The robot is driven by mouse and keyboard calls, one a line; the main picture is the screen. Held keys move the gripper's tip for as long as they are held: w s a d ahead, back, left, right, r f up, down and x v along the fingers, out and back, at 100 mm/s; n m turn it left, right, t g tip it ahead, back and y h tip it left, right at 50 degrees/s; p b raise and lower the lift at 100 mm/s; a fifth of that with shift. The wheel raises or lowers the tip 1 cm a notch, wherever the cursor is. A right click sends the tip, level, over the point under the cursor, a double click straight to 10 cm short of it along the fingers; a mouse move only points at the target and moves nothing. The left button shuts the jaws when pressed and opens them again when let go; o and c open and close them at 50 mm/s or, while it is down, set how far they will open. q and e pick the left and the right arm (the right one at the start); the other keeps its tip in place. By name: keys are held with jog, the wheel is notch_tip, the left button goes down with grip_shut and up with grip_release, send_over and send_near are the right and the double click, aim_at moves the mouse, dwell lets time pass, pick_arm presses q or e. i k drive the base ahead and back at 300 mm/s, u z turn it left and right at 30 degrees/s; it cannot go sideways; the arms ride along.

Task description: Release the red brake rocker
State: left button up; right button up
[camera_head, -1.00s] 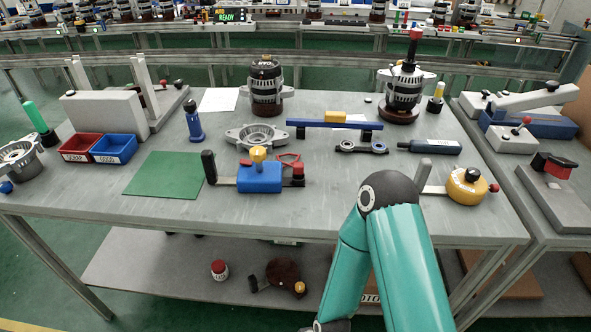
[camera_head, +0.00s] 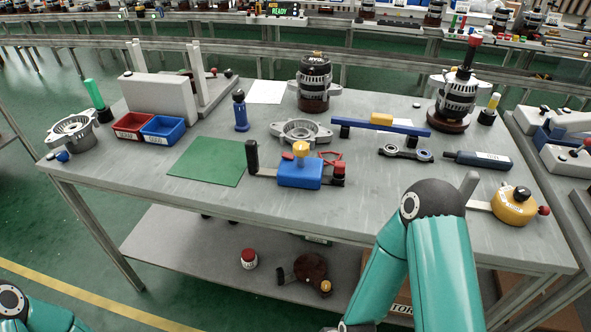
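I cannot make out a thing that is surely the red brake rocker in the current view. A blue clamp block (camera_head: 300,174) with a yellow knob on top stands at the front middle of the table. It has a black upright handle (camera_head: 252,158) on its left and a small red-topped black part (camera_head: 338,170) on its right. A yellow round unit (camera_head: 515,208) with a black knob, a red ball and a grey lever sits at the right front. My teal arms show at the lower right and bottom left corner. Neither gripper is in view.
A green mat (camera_head: 206,163), a red bin (camera_head: 133,125) and a blue bin (camera_head: 163,130) lie on the table's left. Two alternators (camera_head: 314,82) (camera_head: 458,95) stand at the back. A second bench (camera_head: 560,178) is at the right edge. A lower shelf (camera_head: 190,248) holds small parts.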

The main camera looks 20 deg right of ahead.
aim_at(286, 155)
jog(key=z, duration=1.5)
jog(key=i, duration=0.1)
jog(key=u, duration=2.65)
jog(key=k, duration=1.4)
jog(key=z, duration=0.55)
jog(key=i, duration=1)
